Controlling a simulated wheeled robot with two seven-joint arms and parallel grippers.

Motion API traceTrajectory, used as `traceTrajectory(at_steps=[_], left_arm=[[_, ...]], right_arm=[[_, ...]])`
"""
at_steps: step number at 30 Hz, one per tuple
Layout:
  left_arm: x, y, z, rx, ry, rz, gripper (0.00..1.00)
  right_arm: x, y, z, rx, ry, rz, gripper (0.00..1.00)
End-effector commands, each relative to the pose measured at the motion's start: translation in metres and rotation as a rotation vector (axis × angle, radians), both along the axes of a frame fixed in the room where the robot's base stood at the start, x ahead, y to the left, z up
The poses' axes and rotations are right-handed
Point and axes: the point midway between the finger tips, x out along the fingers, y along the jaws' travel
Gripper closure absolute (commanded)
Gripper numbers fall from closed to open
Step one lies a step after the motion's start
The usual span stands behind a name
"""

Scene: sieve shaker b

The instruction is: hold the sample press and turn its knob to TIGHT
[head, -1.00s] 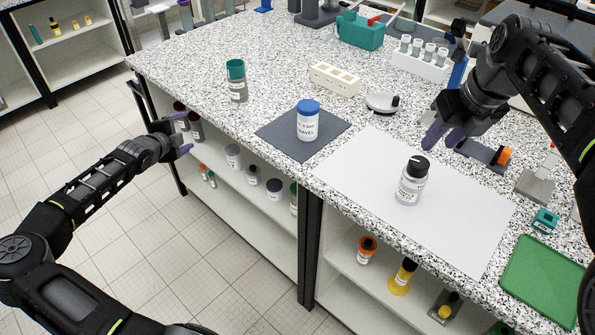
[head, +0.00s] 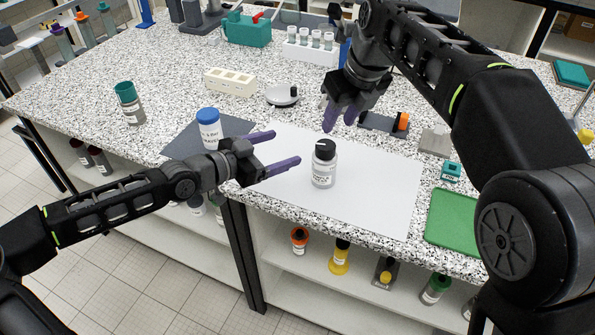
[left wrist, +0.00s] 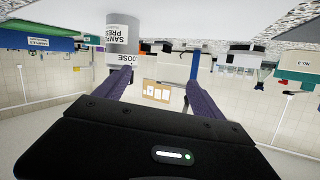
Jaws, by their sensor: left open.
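The sample press (head: 323,172) is a small grey-white cylinder with a black knob on top, standing upright on the white mat (head: 375,190). In the left wrist view it shows upside down (left wrist: 122,35), with "SAMPLE PRESS" and "LOOSE" readable on it, near the tip of one finger. My left gripper (head: 286,148) is open and empty, left of the press, its purple fingers pointing towards it. My right gripper (head: 339,122) is above and behind the press, fingers pointing down with a gap between them, apart from the knob.
A blue-lidded jar (head: 208,130) stands on a dark mat (head: 180,143) behind my left gripper. A green-capped bottle (head: 130,105) is at the left. A dark device with an orange knob (head: 402,121) and a green tray (head: 455,222) are at the right. The white mat's front right is clear.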

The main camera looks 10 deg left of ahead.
Motion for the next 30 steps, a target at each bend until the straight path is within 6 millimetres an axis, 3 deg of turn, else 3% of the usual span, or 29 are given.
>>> traceTrajectory(at_steps=[1, 3, 9, 22, 30], left_arm=[[-0.011, -0.017, -0.009, -0.012, 0.036, -0.031, 0.21], [-0.023, -0.033, -0.018, -0.025, 0.076, -0.058, 0.21], [-0.04, -0.052, -0.03, -0.043, 0.132, -0.093, 0.21], [-0.038, -0.055, -0.031, -0.043, 0.132, -0.094, 0.21], [-0.024, -0.074, -0.037, -0.039, 0.128, -0.096, 0.21]], right_arm=[[0.0, 0.0, 0.0, 0.0, 0.0, 0.0, 0.64], [0.0, 0.0, 0.0, 0.0, 0.0, 0.0, 0.64], [0.0, 0.0, 0.0, 0.0, 0.0, 0.0, 0.64], [0.0, 0.0, 0.0, 0.0, 0.0, 0.0, 0.64], [0.0, 0.0, 0.0, 0.0, 0.0, 0.0, 0.64]])
